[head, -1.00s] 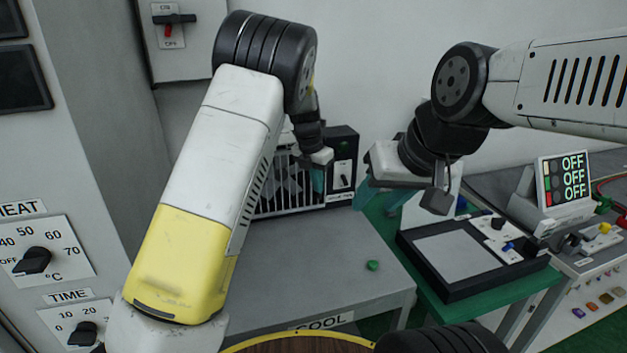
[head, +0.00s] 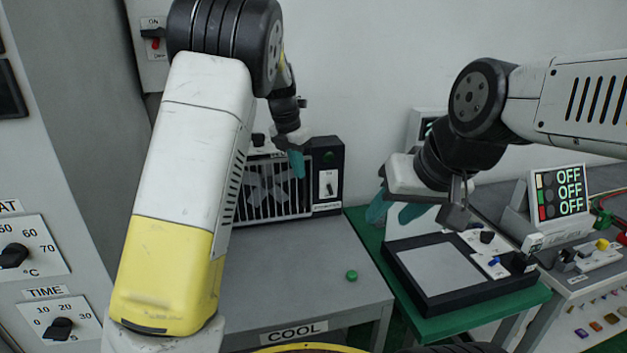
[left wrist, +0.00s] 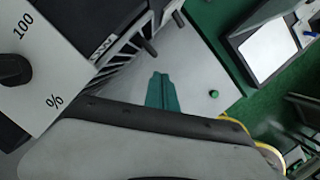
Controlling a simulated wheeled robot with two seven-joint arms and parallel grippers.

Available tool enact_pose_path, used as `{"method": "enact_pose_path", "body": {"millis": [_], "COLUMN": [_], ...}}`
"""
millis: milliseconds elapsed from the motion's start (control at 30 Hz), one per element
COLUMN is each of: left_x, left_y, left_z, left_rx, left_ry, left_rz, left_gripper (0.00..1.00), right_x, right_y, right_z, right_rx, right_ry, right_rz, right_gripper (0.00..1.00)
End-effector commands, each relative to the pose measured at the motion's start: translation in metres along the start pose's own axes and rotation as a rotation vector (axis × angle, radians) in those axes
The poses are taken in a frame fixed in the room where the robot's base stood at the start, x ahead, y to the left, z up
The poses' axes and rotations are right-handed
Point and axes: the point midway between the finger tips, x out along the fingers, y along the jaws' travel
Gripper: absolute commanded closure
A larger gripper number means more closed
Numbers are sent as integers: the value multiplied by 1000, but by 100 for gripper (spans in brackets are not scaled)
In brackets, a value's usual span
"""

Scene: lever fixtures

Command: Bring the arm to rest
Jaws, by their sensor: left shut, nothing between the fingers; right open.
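My left gripper (head: 297,163) is shut and empty, its teal fingers pointing down. In the head view it overlaps the upper right part of a barred grille unit (head: 250,206), left of that unit's black switch panel (head: 328,167). I cannot tell whether it touches the unit. The small switch (head: 329,185) on the panel is in plain sight. The left wrist view shows the teal fingers together (left wrist: 161,92) above the grey table. My right gripper (head: 395,209) is open and empty, held above the back of the green table beside the black-framed pad.
The grey table (head: 310,265) is mostly clear, with a small green knob (head: 351,275). The black-framed pad (head: 440,270) lies on the green table (head: 485,312). A display reading OFF (head: 560,192) stands at right. A dial cabinet (head: 40,270) is at left, a wall switch (head: 153,35) behind.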

Motion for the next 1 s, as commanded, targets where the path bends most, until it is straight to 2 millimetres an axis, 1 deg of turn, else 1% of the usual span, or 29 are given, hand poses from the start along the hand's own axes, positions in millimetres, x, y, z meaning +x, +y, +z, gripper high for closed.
{"method": "enact_pose_path", "body": {"millis": [33, 167, 267, 367, 500, 567, 700, 833, 900, 1000], "left_x": [-6, -19, -37, -64, -101, -115, -142, -158, -161, -162], "left_y": [4, 8, 9, 4, -13, -23, -51, -79, -95, -113], "left_z": [-3, -14, -34, -64, -111, -132, -179, -222, -244, -271], "left_rx": [-2, 35, 152, 357, 725, 890, 1287, 1663, 1859, 2101], "left_ry": [-1, -9, -39, -91, -166, -191, -216, -179, -131, -41], "left_rz": [1, -8, -25, -35, -7, 22, 124, 247, 310, 384], "left_gripper": [100, 100, 100, 100, 100, 100, 100, 100, 100, 100], "right_x": [0, 0, 0, 0, 0, 0, 0, 0, 0, 0], "right_y": [0, 0, 0, 0, 0, 0, 0, 0, 0, 0], "right_z": [0, 0, 0, 0, 0, 0, 0, 0, 0, 0], "right_rx": [0, 0, 0, 0, 0, 0, 0, 0, 0, 0], "right_ry": [0, 0, 0, 0, 0, 0, 0, 0, 0, 0], "right_rz": [0, 0, 0, 0, 0, 0, 0, 0, 0, 0], "right_gripper": [57, 57, 57, 57, 57, 57, 57, 57, 57, 57]}}
